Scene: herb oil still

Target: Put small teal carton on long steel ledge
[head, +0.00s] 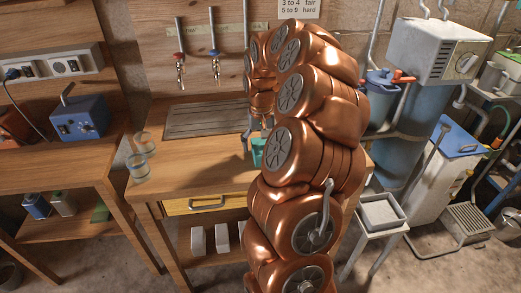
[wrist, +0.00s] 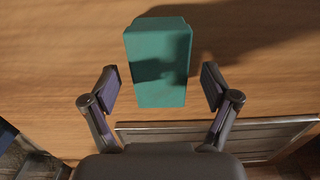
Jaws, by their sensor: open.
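The small teal carton (wrist: 158,62) is on the wooden bench top, in the upper middle of the wrist view. In the head view only a part of it (head: 258,152) shows beside my arm. My gripper (wrist: 161,88) is open and empty. Its two fingers appear on either side of the carton's near end, with a gap on each side. I cannot tell how far the fingertips are above the bench. In the head view my gripper is mostly hidden by my arm. I cannot make out for certain which surface is the long steel ledge.
A grey slatted metal panel (head: 205,118) lies at the back of the bench; a metal-rimmed panel (wrist: 220,137) shows below the gripper in the wrist view. Two glasses (head: 138,168) stand at the bench's left. A blue box (head: 79,119) is farther left. Taps (head: 214,65) hang above.

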